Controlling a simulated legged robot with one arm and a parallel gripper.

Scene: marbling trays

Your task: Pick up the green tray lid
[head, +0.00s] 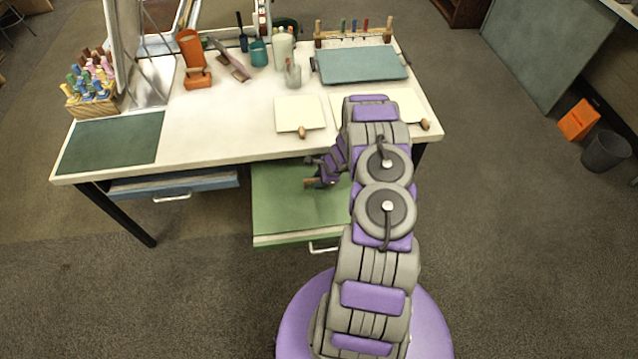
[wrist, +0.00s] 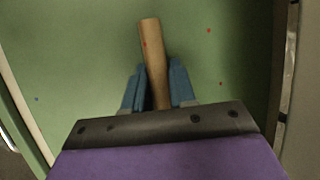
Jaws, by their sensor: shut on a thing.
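A flat green panel (head: 285,212), which looks like the green tray lid, lies in the pulled-out green tray below the desk's front edge. It fills most of the wrist view (wrist: 80,70) and carries a few small red and dark specks. My gripper (head: 319,183) is over the panel. Its blue fingers (wrist: 157,90) are shut on a round wooden bar (wrist: 151,45), which looks like the lid's handle. The bar's near end is hidden by my gripper. I cannot tell whether the panel is lifted. My arm hides the panel's right part in the head view.
The white desk (head: 225,130) overhangs the green tray (head: 280,241). A blue drawer (head: 215,181) is at its left. Two cream boards (head: 297,106) (head: 405,101) and a teal tray (head: 360,64) lie on top. The floor in front is clear.

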